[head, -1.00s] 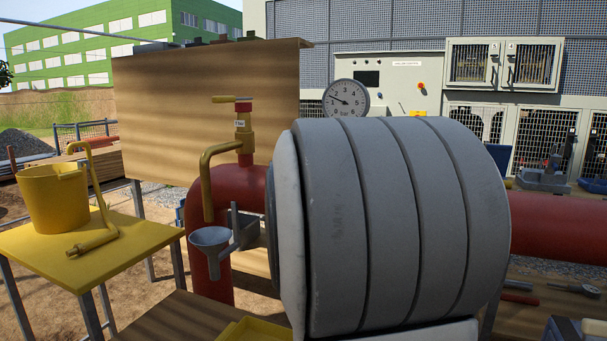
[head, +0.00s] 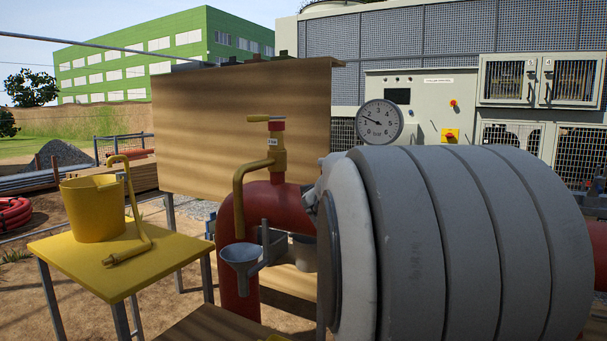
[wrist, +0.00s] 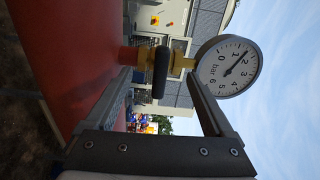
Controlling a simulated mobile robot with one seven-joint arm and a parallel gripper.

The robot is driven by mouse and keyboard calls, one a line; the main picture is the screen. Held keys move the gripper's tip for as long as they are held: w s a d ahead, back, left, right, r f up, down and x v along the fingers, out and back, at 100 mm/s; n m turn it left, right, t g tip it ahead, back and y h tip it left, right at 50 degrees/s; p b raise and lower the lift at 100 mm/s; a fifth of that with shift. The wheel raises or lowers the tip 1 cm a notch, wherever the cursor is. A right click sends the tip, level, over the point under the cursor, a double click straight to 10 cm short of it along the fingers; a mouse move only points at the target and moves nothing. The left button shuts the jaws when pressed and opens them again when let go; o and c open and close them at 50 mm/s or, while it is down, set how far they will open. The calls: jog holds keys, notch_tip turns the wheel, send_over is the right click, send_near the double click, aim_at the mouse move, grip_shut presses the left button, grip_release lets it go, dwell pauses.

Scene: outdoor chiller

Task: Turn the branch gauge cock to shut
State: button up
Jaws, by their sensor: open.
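The round white gauge (wrist: 228,67) sits on a brass stem (wrist: 182,62) rising from the red pipe (wrist: 75,60) in the wrist view, which is turned sideways. A black handle (wrist: 162,75) on this stem appears to lie across it. My gripper (wrist: 158,78) is open, with one finger on each side of the handle in the picture. I cannot tell whether the fingers touch it or how far away it is. In the head view the gauge (head: 380,122) shows above my large grey arm link, which hides its stem, the cock and my gripper.
A yellow table (head: 75,263) with a yellow bucket (head: 92,210) is at left. A wooden board (head: 240,120) and a control cabinet (head: 418,95) stand behind.

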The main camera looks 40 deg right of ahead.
jog(key=v, duration=0.6)
jog(key=shift+p, duration=0.3)
jog(key=shift+s+a, duration=0.1)
jog(key=p+v, duration=0.4)
jog(key=v, duration=1.3)
jog(key=w+a+f+n+t+y, duration=0.1)
jog(key=w+a+n+t+y, duration=0.25)
jog(key=a+n+y, duration=0.5)
jog(key=w+a+f+n+t+y, duration=0.1)
jog(key=w+a+n+t+y, duration=0.25)
jog(key=a+n+y, duration=0.45)
jog(key=s+a+f+n+g, duration=0.3)
jog(key=s+f+n+g, duration=0.6)
jog(key=s+f+n, duration=0.55)
notch_tip(320, 180, up, 20)
jog(key=s+p, duration=0.1)
jog(key=p, duration=1.8)
jog(key=shift+s+d+m+g+p, duration=0.3)
jog(key=shift+s+d+m+p, duration=0.1)
jog(key=shift+d, duration=0.1)
